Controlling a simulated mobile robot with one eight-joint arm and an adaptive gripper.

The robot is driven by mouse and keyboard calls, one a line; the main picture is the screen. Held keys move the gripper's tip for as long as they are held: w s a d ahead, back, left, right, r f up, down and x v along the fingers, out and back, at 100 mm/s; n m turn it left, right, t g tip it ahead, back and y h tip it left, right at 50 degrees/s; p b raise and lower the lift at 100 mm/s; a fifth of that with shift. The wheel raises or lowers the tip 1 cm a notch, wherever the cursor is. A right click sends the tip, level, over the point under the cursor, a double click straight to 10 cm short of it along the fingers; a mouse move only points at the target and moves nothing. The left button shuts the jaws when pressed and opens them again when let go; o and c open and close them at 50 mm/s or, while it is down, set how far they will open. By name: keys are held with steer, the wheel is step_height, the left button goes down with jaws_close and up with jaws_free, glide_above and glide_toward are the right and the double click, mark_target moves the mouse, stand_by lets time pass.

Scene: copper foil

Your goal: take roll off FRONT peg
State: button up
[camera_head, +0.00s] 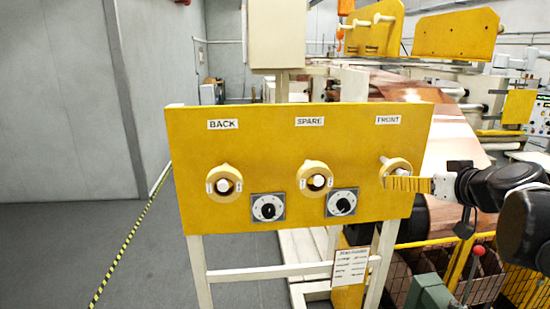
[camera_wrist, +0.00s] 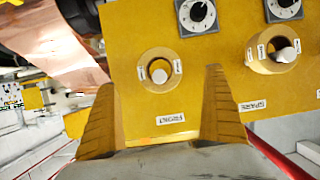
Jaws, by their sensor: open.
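The yellow board (camera_head: 265,150) carries three labelled pegs, BACK, SPARE and FRONT. A yellow roll (camera_head: 397,165) hangs around the white FRONT peg (camera_wrist: 160,75) at the board's right. My gripper (camera_head: 387,183) comes in from the right, its yellow ribbed fingers partly covering the lower part of this roll. In the wrist view, which is upside down, the FRONT roll (camera_wrist: 145,69) shows between the two spread fingers (camera_wrist: 159,80), with gaps on both sides. My gripper is open and empty. I cannot tell its exact distance from the roll.
Similar yellow rolls hang on the BACK peg (camera_head: 224,169) and SPARE peg (camera_head: 313,166). Two dials (camera_head: 268,207) (camera_head: 342,202) sit between the pegs. A paper sheet (camera_head: 350,268) hangs below. Copper foil (camera_head: 450,135) and machinery stand behind at the right. The grey floor at left is clear.

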steer(key=p+x, duration=0.1)
steer(key=x, duration=0.7)
steer(key=shift+w+d+p, duration=0.15)
steer(key=shift+p, duration=0.2)
steer(key=shift+s, duration=0.25)
steer(key=shift+c, duration=0.7)
steer(key=shift+w, duration=0.1)
steer(key=c, duration=1.1)
